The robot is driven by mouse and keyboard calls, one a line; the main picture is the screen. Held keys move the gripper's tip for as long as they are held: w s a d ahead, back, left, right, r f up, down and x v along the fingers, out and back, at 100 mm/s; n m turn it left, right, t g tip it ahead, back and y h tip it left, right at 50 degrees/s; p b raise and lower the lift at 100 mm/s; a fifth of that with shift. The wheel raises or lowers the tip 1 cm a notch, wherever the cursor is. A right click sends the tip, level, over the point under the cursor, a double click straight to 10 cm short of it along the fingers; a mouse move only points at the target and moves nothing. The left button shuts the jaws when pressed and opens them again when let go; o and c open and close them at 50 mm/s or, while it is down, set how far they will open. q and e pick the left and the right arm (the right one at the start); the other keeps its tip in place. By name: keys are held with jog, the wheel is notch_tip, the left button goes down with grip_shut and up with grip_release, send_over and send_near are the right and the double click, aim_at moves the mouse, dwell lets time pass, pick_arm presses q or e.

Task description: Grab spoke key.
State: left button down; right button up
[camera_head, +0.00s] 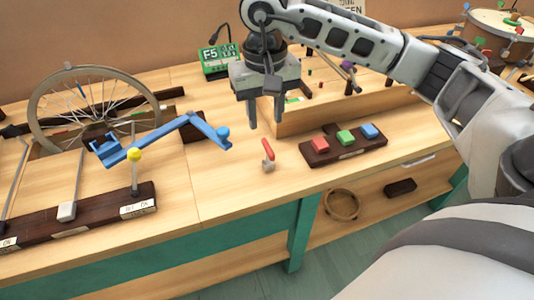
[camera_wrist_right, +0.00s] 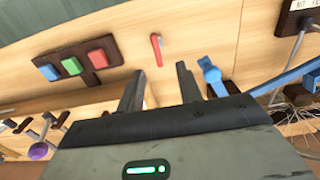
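The spoke key (camera_head: 268,153), a small tool with a red handle and a grey head, lies on the wooden bench top in front of the wheel area. It also shows in the right wrist view (camera_wrist_right: 156,48), beyond the fingertips and lined up roughly between them. My right gripper (camera_head: 265,123) points down above and behind the key, with its two fingers apart and nothing between them. The fingers also show apart in the right wrist view (camera_wrist_right: 159,78). My left gripper is not in view.
A dark block with red, green and blue pads (camera_head: 347,143) sits right of the key. A blue lever (camera_head: 190,124) reaches in from the left, near a spoked wheel (camera_head: 42,110). A raised wooden box (camera_head: 300,122) stands behind. Bench around the key is clear.

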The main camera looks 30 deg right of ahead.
aim_at(268, 146)
notch_tip(268, 146, down, 6)
jog(key=shift+d+f+p, duration=0.15)
jog(key=shift+f+p, duration=0.05)
jog(key=shift+f, duration=1.1)
jog(key=shift+d+f+p, duration=0.1)
jog(key=shift+f+p, duration=0.05)
jog(key=shift+f, duration=1.15)
grip_shut()
